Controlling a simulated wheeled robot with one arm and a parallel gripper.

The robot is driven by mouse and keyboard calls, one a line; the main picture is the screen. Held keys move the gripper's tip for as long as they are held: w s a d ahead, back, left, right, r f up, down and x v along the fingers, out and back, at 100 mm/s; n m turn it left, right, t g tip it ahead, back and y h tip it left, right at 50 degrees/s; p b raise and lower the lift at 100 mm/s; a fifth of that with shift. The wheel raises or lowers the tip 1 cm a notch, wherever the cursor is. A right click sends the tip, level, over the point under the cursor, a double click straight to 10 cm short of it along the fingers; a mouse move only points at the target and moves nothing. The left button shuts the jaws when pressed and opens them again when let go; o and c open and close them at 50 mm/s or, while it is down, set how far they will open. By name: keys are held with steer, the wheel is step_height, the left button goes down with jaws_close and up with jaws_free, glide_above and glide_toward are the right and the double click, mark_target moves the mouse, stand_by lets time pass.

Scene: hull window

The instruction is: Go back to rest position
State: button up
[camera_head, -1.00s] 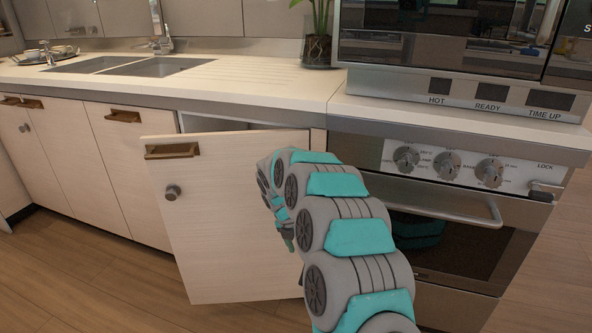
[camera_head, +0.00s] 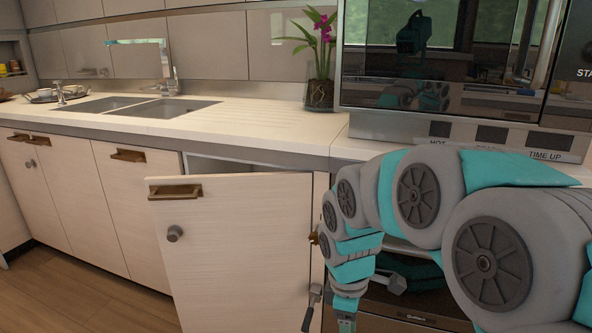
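My arm, grey with teal bands, reaches in from the right in the head view and bends downward. My gripper (camera_head: 313,307) shows at its lower end, low beside the right edge of the open cabinet door (camera_head: 235,250). It is small and partly cut off by the arm and frame edge, so its finger opening cannot be made out. I see nothing held in it. The pale wood door stands ajar, with a brown handle (camera_head: 175,192) and a round knob (camera_head: 175,233).
The counter (camera_head: 250,125) holds a double sink (camera_head: 150,108) and a potted orchid (camera_head: 320,60). A microwave-like unit (camera_head: 440,60) stands at the right. The oven below is mostly hidden by my arm. Floor (camera_head: 90,290) is free at the lower left.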

steer(key=s+d+m, duration=0.2)
steer(key=s+m, duration=0.5)
steer(key=s, duration=0.3)
steer(key=s+d+m+g, duration=0.1)
steer(key=s+d+m, duration=0.2)
steer(key=s+m, duration=0.4)
steer(key=s, duration=0.4)
steer(key=shift+s+r+y, duration=0.2)
steer(key=shift+r+y, duration=0.2)
